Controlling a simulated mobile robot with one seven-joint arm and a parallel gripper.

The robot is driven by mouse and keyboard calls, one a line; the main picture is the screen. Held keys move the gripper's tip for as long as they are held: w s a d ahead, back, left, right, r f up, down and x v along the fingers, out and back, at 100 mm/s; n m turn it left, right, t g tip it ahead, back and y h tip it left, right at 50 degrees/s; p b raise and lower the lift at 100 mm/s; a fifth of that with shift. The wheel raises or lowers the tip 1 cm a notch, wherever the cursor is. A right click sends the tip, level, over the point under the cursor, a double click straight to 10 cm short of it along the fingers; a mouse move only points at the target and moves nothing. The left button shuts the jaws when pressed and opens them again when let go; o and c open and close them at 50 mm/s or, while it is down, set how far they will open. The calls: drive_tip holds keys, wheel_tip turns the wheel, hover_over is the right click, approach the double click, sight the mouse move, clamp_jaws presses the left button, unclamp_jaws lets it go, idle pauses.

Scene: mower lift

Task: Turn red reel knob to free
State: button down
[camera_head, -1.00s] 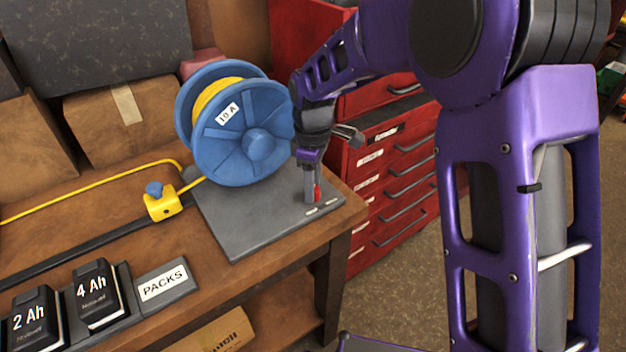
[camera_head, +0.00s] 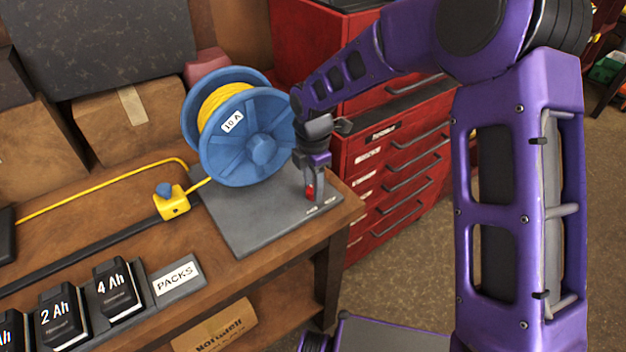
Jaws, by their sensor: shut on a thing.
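The red reel knob (camera_head: 310,193) stands on the front right part of the grey base plate (camera_head: 262,232), beside small pale labels. My gripper (camera_head: 314,195) points down over the plate, shut on the knob with its fingers on either side. The fingers hide part of the knob, and I cannot read the labels. The blue reel (camera_head: 248,150) with yellow cord and a "10 A" label stands on the same plate, left of my gripper.
The yellow cord runs left through a yellow block (camera_head: 172,204) with a blue knob. Battery packs (camera_head: 118,290) sit at the front left of the wooden bench (camera_head: 95,240). A red drawer cabinet (camera_head: 385,185) stands close behind and right of my gripper.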

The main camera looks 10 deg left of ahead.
drive_tip(key=shift+n+p, duration=0.3)
drive_tip(key=shift+n, duration=0.3)
drive_tip(key=shift+c, duration=2.3)
unclamp_jaws()
wheel_tip(320, 180, up, 18)
drive_tip(key=shift+f, duration=0.25)
drive_tip(key=shift+w, duration=0.1)
